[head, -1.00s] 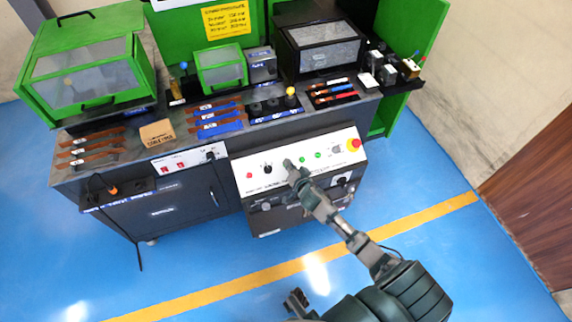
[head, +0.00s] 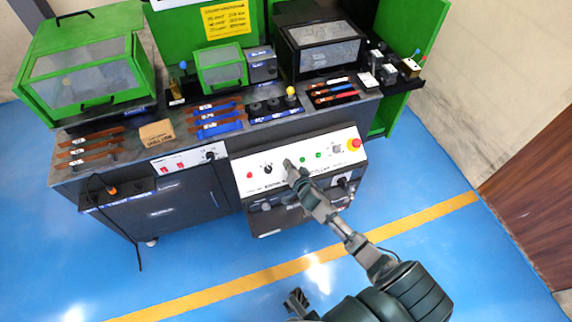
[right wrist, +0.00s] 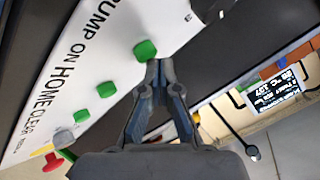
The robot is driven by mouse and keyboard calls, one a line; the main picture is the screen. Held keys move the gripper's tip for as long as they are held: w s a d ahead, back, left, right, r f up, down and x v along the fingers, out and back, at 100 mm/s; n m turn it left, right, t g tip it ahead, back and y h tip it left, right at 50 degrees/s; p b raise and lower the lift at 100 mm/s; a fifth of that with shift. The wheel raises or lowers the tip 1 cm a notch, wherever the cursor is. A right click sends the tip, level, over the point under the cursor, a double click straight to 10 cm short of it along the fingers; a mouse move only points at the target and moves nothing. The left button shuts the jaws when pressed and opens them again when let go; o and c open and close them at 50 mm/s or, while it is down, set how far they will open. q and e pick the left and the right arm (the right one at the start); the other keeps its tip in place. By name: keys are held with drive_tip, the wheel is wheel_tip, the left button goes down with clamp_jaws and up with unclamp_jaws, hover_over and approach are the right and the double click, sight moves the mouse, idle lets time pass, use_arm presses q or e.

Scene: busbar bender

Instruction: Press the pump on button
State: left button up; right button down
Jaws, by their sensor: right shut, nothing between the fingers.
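The white control panel (head: 262,172) is on the front of the machine, with a row of small buttons. In the right wrist view, a green button (right wrist: 145,50) lies by the "PUMP ON" lettering, closest to my fingertips. Two more green buttons (right wrist: 106,89) follow down the row. My right gripper (right wrist: 158,66) is shut and empty, its tips right beside the first green button; I cannot tell whether they touch it. In the head view my right gripper (head: 290,165) covers that part of the panel. A dark gripper-like part (head: 297,301), possibly my left gripper, shows at the bottom edge.
A red knob on a yellow base (head: 354,144) is at the panel's right end. A black knob (head: 267,169) is left of my gripper. The workbench (head: 130,140) above holds copper bars and green-framed covers. The blue floor in front is clear.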

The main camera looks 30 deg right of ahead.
use_arm(q)
drive_tip(key=shift+f, duration=0.35)
use_arm(e)
drive_tip(key=shift+w+f, duration=0.2)
drive_tip(key=shift+f, duration=0.2)
use_arm(q)
drive_tip(key=shift+r, duration=0.15)
use_arm(e)
drive_tip(key=shift+r, duration=0.1)
drive_tip(key=shift+s+r+p, duration=0.4)
drive_tip(key=shift+r+p, duration=0.35)
drive_tip(key=shift+r, duration=0.1)
use_arm(q)
drive_tip(key=shift+w+r, duration=0.2)
drive_tip(key=shift+r, duration=0.85)
use_arm(e)
drive_tip(key=shift+f, duration=0.1)
use_arm(q)
wheel_tip(320, 180, up, 6)
drive_tip(key=p, duration=0.5)
drive_tip(key=shift+w+t, duration=0.4)
drive_tip(key=shift+w, duration=0.05)
use_arm(e)
drive_tip(key=r, duration=0.1)
drive_tip(key=s+r, duration=0.1)
drive_tip(key=r, duration=0.1)
drive_tip(key=s+r, duration=0.1)
drive_tip(key=shift+s+a+r, duration=0.1)
drive_tip(key=shift+a+r, duration=0.2)
